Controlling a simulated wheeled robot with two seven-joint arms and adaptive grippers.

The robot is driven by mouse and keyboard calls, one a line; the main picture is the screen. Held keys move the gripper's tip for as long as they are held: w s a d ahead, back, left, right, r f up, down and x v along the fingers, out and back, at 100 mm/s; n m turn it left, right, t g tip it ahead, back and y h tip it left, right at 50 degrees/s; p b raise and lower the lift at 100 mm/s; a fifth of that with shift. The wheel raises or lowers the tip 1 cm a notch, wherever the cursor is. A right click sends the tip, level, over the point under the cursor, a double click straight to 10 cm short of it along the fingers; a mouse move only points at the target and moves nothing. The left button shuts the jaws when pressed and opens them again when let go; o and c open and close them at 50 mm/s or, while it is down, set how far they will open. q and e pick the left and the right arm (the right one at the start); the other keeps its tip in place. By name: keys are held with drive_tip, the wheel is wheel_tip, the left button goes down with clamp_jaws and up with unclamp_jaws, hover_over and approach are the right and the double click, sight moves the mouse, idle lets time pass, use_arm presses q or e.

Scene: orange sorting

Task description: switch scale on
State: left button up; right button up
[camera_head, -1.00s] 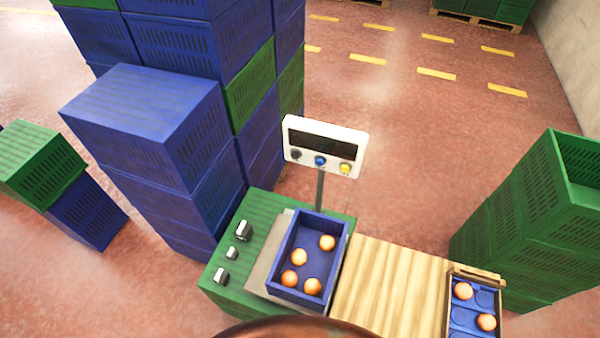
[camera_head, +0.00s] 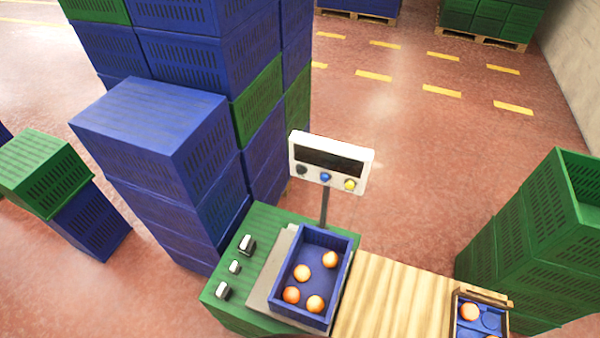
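The scale has a white display head (camera_head: 331,162) on a thin post, with a dark, blank screen (camera_head: 330,161). Below the screen are a black knob (camera_head: 302,170), a blue button (camera_head: 326,177) and a yellow button (camera_head: 350,185). The scale's flat plate (camera_head: 262,294) lies on a green crate surface (camera_head: 225,312). A blue crate (camera_head: 345,262) with several oranges (camera_head: 302,272) stands on the plate. Neither of my grippers is in view.
Metal weights (camera_head: 246,244) stand left of the plate. A wooden board (camera_head: 390,298) and a tray with oranges (camera_head: 482,297) are to the right. Tall blue crate stacks (camera_head: 150,120) rise at the left, green crates (camera_head: 525,235) at the right. The floor behind the display is clear.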

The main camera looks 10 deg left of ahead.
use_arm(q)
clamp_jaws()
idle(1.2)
